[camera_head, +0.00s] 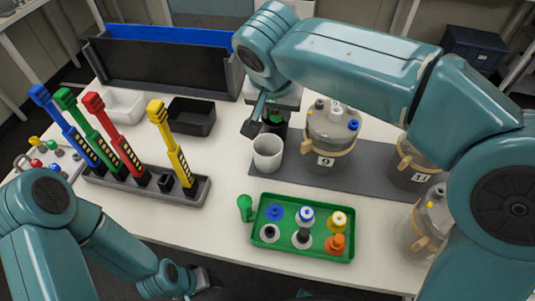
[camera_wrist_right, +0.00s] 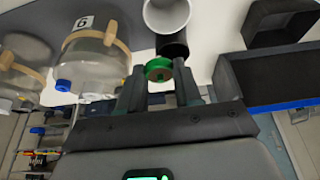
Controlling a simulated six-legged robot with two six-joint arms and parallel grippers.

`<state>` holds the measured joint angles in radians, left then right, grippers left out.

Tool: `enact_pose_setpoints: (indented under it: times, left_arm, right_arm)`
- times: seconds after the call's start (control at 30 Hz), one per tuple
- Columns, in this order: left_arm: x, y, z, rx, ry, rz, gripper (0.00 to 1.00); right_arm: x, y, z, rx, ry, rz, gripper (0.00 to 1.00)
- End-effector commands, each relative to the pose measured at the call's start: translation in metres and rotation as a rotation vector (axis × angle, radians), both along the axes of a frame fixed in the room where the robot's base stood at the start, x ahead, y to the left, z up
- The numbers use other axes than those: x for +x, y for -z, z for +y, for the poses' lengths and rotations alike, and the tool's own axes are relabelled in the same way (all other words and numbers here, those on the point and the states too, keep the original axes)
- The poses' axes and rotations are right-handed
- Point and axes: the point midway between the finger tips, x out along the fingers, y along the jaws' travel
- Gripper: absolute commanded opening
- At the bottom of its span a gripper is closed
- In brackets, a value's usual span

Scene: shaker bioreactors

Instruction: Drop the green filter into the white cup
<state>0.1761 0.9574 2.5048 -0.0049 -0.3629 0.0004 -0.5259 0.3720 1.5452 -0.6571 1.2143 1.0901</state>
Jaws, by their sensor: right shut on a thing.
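The white cup (camera_head: 267,158) stands upright on the dark mat, left of the jar labelled 9. It also shows at the top of the right wrist view (camera_wrist_right: 152,20). My right gripper (camera_head: 270,117) is just behind the cup in the head view, above the bench. In the right wrist view, its fingers (camera_wrist_right: 158,88) are shut on the green filter (camera_wrist_right: 158,69), a round green piece with a brownish centre. The filter is outside the cup. My left gripper (camera_head: 203,280) is low at the front edge of the bench; its jaw opening is unclear.
A green tray (camera_head: 262,257) holds several coloured filters in front of the cup; a green cylinder (camera_head: 245,207) stands beside it. Glass jars (camera_head: 331,135) crowd the right. A grey rack (camera_head: 140,190) with tall coloured tools and a black bin (camera_head: 192,116) are left.

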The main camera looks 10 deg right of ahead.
Motion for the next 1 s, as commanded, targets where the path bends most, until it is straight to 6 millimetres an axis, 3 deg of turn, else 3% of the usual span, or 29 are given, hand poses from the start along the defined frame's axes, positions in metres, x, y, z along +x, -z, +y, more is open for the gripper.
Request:
enact_pose_setpoints:
  times: [0.03, 0.23, 0.6, 0.63, 0.7, 1.0]
  left_arm:
    - [0.000, 0.011, 0.000, 0.000, 0.000, 0.000, 0.42]
    - [0.000, 0.032, 0.000, 0.000, 0.000, 0.000, 0.42]
    - [0.000, 0.035, 0.000, 0.000, 0.000, 0.000, 0.42]
    - [0.000, 0.035, 0.000, 0.000, 0.000, 0.000, 0.42]
    - [0.000, 0.035, 0.000, 0.000, 0.000, 0.000, 0.42]
    - [0.000, 0.034, 0.000, 0.000, 0.000, 0.000, 0.42]
  right_arm:
    - [0.000, 0.012, 0.000, -0.001, 0.000, 0.000, 0.02]
    - [0.001, 0.038, 0.000, 0.000, 0.000, 0.001, 0.02]
    - [0.003, 0.042, 0.000, 0.000, 0.000, 0.000, 0.02]
    - [0.004, 0.042, 0.000, 0.000, 0.000, 0.000, 0.43]
    - [0.004, 0.042, 0.000, 0.000, 0.000, 0.000, 0.63]
    - [0.003, 0.041, 0.000, 0.000, 0.000, 0.000, 0.63]
